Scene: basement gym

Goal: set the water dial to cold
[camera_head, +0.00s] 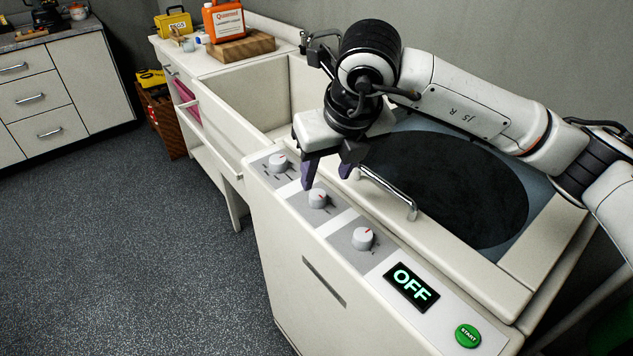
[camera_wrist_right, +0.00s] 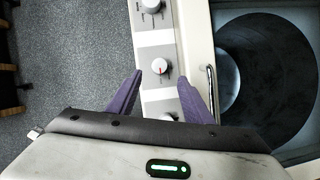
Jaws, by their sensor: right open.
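The white washer's control panel (camera_head: 340,222) carries three round white dials: a far one (camera_head: 277,163), a middle one (camera_head: 317,198) and a near one (camera_head: 362,238). Their labels are too small to read, so I cannot tell which is the water dial. My right gripper (camera_head: 326,182) is open and empty, its purple fingers above the panel by the middle dial. In the right wrist view the middle dial (camera_wrist_right: 159,66), with a red pointer mark, lies just beyond the fingertips; the near dial is partly hidden by my gripper. My left gripper is out of view.
A lid handle (camera_head: 390,195) stands beside the panel, near my right gripper. The display (camera_head: 411,287) reads OFF, and a green START button (camera_head: 467,335) is at the near end. A counter with an orange detergent bottle (camera_head: 223,20) stands behind. The floor (camera_head: 130,250) at left is clear.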

